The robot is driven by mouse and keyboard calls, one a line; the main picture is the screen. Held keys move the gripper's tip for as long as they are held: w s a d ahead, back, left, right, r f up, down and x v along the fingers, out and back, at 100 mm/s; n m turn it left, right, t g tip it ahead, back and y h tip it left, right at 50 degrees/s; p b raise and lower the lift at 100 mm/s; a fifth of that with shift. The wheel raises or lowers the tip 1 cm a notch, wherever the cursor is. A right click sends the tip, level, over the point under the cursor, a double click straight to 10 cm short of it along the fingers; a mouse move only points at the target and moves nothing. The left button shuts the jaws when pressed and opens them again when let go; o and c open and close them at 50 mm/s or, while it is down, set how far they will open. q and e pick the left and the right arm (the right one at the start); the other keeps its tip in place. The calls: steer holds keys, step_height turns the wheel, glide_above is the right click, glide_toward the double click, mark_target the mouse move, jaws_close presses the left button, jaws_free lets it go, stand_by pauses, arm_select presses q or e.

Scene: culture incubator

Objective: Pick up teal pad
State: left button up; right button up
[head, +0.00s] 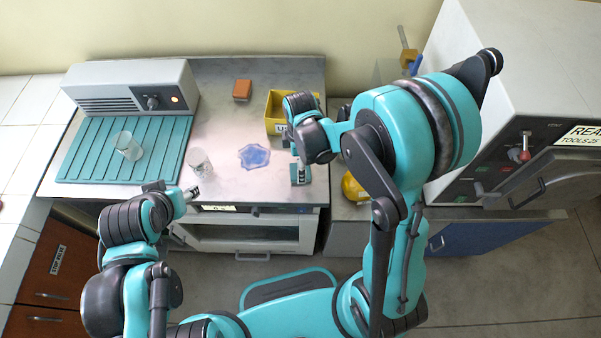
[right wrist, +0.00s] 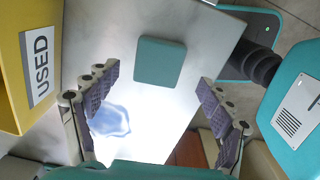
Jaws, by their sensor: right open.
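The teal pad (right wrist: 160,62) is a flat rounded square lying on the grey metal worktop. In the right wrist view it is upper middle, beyond and between my spread fingertips, with nothing touching it. My right gripper (right wrist: 153,110) is open and empty, pointing down over the worktop. In the head view, the right gripper (head: 297,158) is above the front right of the worktop, and a teal patch shows beneath it, partly covered. My left gripper (head: 191,194) is at the worktop's front edge, well left of the pad; its jaws are too small to judge.
A yellow box marked USED (right wrist: 40,60) stands left of the right gripper. A blue translucent blob (head: 254,156) lies mid-worktop. Two glasses (head: 128,145) (head: 200,163), a ribbed teal mat (head: 90,165) and an orange block (head: 242,90) are farther left. A large grey incubator (head: 520,60) stands right.

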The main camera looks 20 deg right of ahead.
step_height(320, 180, down, 4)
steer(key=shift+w+r+b, duration=0.1)
steer(key=shift+r+b, duration=0.05)
steer(key=shift+b, duration=0.3)
steer(key=shift+c, duration=0.4)
steer(key=c, duration=0.9)
steer(key=shift+r, duration=0.15)
step_height(320, 180, up, 4)
steer(key=shift+r+p, duration=0.15)
steer(key=shift+p, duration=0.8)
steer(key=s+d+r+p, duration=0.1)
steer(key=s+r, duration=0.1)
steer(key=s, duration=0.1)
steer(key=s+d+r+p, duration=0.1)
steer(key=s+r, duration=0.1)
steer(key=s, duration=0.2)
steer(key=s+r+p, duration=0.1)
steer(key=s+r, duration=0.1)
steer(key=s, duration=0.2)
steer(key=shift+s+d+r, duration=0.2)
steer(key=shift+d+r, duration=0.05)
steer(key=shift+d, duration=0.15)
